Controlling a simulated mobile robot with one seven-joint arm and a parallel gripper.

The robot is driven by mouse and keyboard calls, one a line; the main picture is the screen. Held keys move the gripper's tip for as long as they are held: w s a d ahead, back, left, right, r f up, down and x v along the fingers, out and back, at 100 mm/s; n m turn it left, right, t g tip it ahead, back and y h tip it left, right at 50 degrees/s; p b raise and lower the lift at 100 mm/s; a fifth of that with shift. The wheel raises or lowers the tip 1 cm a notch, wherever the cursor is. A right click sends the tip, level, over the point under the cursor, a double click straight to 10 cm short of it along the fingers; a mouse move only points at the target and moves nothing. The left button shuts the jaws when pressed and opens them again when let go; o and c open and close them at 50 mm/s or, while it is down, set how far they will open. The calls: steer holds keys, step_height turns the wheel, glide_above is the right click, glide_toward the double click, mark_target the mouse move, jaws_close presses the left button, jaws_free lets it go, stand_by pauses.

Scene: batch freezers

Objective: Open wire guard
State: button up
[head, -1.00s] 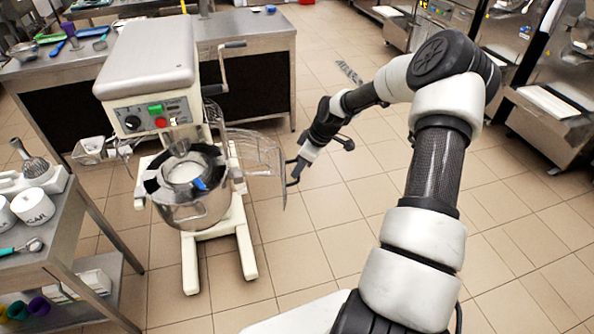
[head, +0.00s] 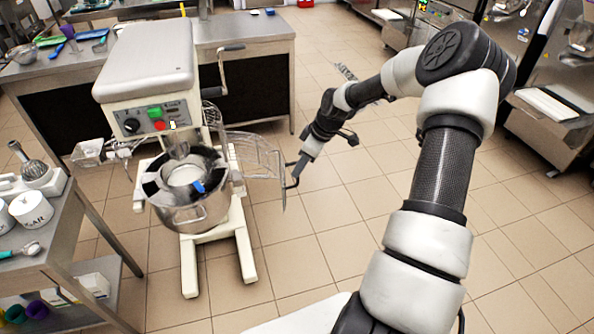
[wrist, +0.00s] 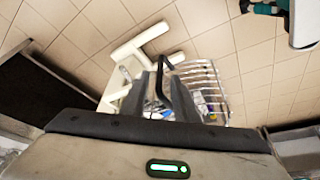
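The wire guard (head: 258,158) stands swung out to the right of the mixer bowl (head: 192,208), beside the mixer (head: 150,70). The bowl's top is uncovered on its front side. My gripper (head: 298,170) is at the guard's outer edge, by its black handle (head: 290,182). In the wrist view the wire guard (wrist: 210,82) lies just beyond my gripper (wrist: 168,95), and the black handle (wrist: 160,68) shows between and past the two dark fingertips. I cannot tell whether the fingers are closed on it.
A steel table (head: 245,28) stands behind the mixer. A side table (head: 52,238) with white canisters (head: 32,207) stands at left. Steel machines (head: 560,100) stand at the right.

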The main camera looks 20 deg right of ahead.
steer(key=v, duration=1.4)
steer(key=shift+r, duration=0.15)
steer(key=shift+a, duration=0.1)
